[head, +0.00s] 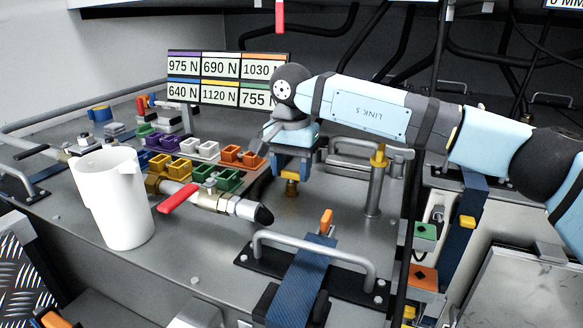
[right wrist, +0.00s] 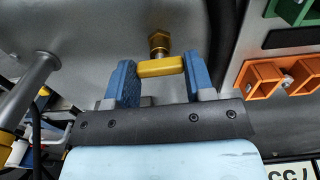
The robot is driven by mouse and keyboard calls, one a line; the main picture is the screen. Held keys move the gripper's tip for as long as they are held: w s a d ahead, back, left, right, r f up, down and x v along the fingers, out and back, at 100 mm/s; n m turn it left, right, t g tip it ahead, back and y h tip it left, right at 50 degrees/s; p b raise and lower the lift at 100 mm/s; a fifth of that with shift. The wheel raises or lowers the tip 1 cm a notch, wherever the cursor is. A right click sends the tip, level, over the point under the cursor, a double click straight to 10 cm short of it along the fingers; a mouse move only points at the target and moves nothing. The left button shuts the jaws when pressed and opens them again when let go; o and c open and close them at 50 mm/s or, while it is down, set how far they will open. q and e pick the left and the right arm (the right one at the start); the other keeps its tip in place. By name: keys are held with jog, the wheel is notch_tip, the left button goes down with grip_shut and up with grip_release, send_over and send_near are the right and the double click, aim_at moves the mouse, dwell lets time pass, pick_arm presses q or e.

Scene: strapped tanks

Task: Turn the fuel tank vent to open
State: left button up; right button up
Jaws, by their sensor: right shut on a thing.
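The fuel tank vent shows in the right wrist view as a yellow handle (right wrist: 160,68) on a brass fitting (right wrist: 158,43) that rises from the grey tank top. My right gripper (right wrist: 163,80) has its blue fingers on the two ends of the yellow handle and is shut on it. The handle lies crosswise between the fingers. In the head view my right gripper (head: 291,172) points down over the brass fitting (head: 291,189), and its fingers mostly hide the handle there. My left gripper is not in view.
A red-handled valve (head: 178,198) and coloured sockets (head: 195,160) lie left of the vent. A white cup (head: 112,200) stands at the left. A metal grab bar (head: 312,255) and blue strap (head: 300,280) lie in front. A yellow-collared pipe (head: 379,160) stands at right.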

aim_at(291, 172)
jog(key=o, duration=0.9)
notch_tip(291, 172, up, 14)
jog(key=shift+f, duration=0.1)
dwell(0.3)
